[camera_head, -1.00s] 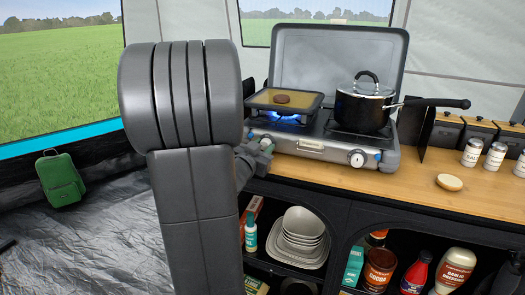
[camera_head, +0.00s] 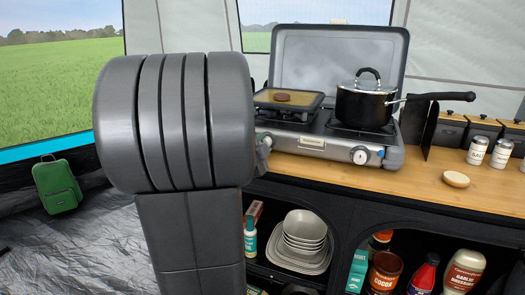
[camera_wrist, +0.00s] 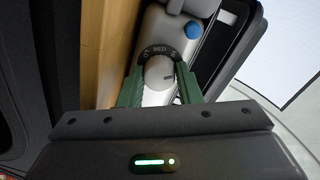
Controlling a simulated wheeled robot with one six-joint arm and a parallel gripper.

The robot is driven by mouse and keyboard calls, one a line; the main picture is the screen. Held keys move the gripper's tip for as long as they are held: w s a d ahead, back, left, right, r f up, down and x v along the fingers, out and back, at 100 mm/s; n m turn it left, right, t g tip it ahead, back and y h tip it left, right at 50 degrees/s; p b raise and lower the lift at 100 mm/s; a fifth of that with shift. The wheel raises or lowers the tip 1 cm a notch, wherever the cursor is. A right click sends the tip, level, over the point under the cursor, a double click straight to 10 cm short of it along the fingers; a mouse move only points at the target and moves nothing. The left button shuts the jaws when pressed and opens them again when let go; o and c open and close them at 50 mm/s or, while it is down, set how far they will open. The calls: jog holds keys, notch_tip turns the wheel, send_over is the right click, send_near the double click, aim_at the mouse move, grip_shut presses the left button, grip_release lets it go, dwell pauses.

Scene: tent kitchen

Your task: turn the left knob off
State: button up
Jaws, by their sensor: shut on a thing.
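The camp stove (camera_head: 345,148) stands on the wooden counter with its lid up. In the wrist view its left knob (camera_wrist: 159,71) is round and pale, below a dark dial with MED marked on it. My gripper (camera_wrist: 160,86) is shut on this knob, one green finger on each side. The right knob (camera_head: 360,155) is in plain view.
A lidded black pot (camera_head: 364,104) sits on the right burner, handle to the right. A bun half (camera_head: 456,180) and shakers (camera_head: 477,151) stand right of the stove. Shelves below hold bowls (camera_head: 304,228) and bottles. A blue button (camera_wrist: 193,30) is near the left knob.

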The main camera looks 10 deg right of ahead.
jog(key=m+b, duration=0.2)
jog(key=m, duration=0.2)
jog(key=shift+f, duration=0.1)
jog(key=shift+m+y+b, duration=0.3)
jog(key=shift+m+b, duration=0.5)
jog(key=shift+m, duration=0.5)
jog(key=o, duration=1)
